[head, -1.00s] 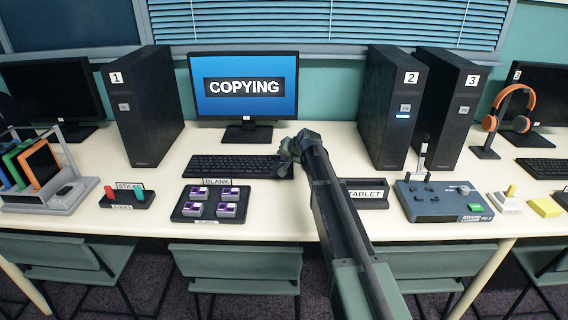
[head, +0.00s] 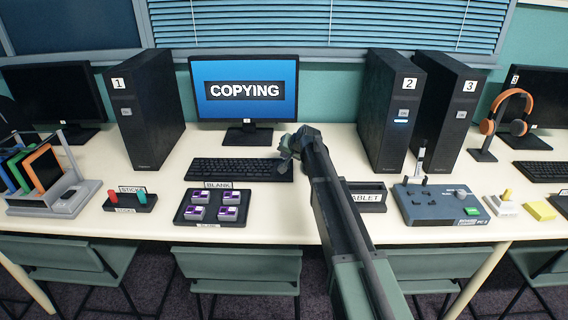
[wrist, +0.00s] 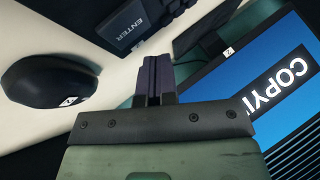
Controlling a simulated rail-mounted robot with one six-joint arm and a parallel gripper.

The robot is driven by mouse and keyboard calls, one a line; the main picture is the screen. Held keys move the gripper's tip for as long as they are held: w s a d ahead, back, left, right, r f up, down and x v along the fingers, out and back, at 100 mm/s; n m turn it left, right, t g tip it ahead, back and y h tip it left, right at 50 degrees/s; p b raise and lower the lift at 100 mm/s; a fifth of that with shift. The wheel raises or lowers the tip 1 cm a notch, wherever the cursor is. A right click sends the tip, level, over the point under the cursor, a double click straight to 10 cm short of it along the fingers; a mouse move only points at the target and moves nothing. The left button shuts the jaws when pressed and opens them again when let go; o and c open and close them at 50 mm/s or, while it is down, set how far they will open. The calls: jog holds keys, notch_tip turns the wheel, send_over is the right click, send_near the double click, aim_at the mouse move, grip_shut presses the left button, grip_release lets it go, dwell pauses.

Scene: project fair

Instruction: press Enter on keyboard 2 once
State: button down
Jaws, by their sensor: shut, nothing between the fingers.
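The black keyboard (head: 225,169) lies on the table in front of the middle monitor (head: 245,88), whose blue screen reads COPYING. My gripper (head: 284,160) is over the keyboard's right end and hides part of it. In the wrist view the keyboard's ENTER key (wrist: 131,29) shows white lettering, up and left of my gripper (wrist: 153,62). The fingers are shut and empty, and appear apart from the key. The exact height above it is hard to tell.
A dark mouse (wrist: 49,82) lies beside the keyboard in the wrist view. A BLANK tray (head: 212,207) with several purple-and-white pieces is in front of the keyboard. A TABLET stand (head: 368,204) and a control box (head: 440,207) are to the right. Towers (head: 390,115) stand behind.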

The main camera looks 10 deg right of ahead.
notch_tip(320, 180, up, 4)
jog(key=p, duration=0.3)
jog(key=shift+f, duration=0.2)
jog(key=shift+s+f, duration=0.2)
jog(key=s+f+n+g, duration=0.1)
jog(key=s, duration=0.5)
jog(key=s+f+g+h, duration=0.1)
jog(key=s+g, duration=0.1)
jog(key=s, duration=0.4)
jog(key=s+f+n+g, duration=0.1)
jog(key=s, duration=0.5)
jog(key=shift+a+f+n+g, duration=0.15)
jog(key=shift+f+n+g, duration=0.15)
jog(key=shift+g, duration=0.1)
jog(key=s+f+n+g+h, duration=0.1)
jog(key=s+n+g+h, duration=0.2)
jog(key=s, duration=2.4)
notch_tip(320, 180, up, 14)
jog(key=w+m+p, duration=0.1)
jog(key=p, duration=1.3)
jog(key=shift+w+a+g, duration=0.15)
jog(key=shift+w+g, duration=0.1)
jog(key=shift+g, duration=0.05)
